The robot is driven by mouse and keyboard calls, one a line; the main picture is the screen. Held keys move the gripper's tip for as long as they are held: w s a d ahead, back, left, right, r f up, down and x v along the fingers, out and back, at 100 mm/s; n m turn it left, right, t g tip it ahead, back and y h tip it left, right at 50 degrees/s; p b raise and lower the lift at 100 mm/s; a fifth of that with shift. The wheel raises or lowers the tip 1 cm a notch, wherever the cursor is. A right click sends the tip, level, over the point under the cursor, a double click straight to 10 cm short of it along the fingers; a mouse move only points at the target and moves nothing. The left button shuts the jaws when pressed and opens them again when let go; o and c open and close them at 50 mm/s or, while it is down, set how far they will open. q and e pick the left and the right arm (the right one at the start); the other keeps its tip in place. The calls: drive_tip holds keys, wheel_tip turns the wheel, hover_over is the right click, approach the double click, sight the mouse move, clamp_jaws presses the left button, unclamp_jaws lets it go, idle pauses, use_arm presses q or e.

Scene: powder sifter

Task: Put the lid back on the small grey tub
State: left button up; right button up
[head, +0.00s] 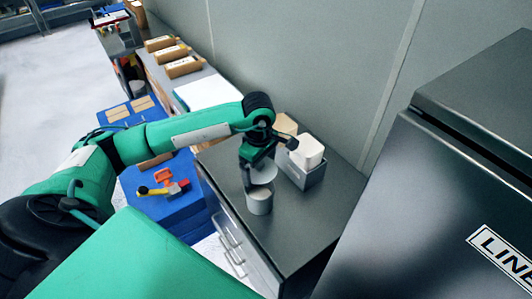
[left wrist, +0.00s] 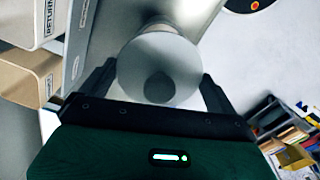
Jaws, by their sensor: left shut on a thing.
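The small grey tub (head: 259,203) stands upright on the dark counter in the head view. The lid (head: 264,173), a pale round disc, is at my left gripper (head: 248,178), just above and behind the tub in the picture. In the left wrist view the lid (left wrist: 180,65), with a darker round spot in its middle, sits between the two fingers of my left gripper (left wrist: 158,80), which is shut on it. A grey round form behind the lid, probably the tub (left wrist: 150,28), is mostly hidden. Whether lid and tub touch is unclear. My right gripper is not in view.
A grey bin (head: 307,178) holding a white container (head: 306,152) stands just right of the gripper. The counter (head: 310,215) is bare to the front and right. A large dark cabinet (head: 440,200) fills the right side. A blue crate (head: 165,212) with coloured parts stands left, below my arm.

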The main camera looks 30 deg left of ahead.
sight(260, 174)
use_arm(q)
drive_tip(key=shift+s+f, duration=0.1)
drive_tip(key=shift+f, duration=0.1)
drive_tip(key=shift+f+b, duration=0.5)
drive_tip(key=shift+f, duration=1)
wheel_tip(260, 174, down, 2)
drive_tip(key=shift+f+b, duration=0.1)
drive_tip(key=shift+b, duration=0.55)
drive_tip(key=shift+f+b, duration=0.6)
drive_tip(key=shift+b, duration=0.1)
drive_tip(key=shift+f+b, duration=0.15)
drive_tip(key=shift+b, duration=1.5)
idle(0.6)
drive_tip(key=o, duration=0.6)
drive_tip(key=shift+o, duration=0.2)
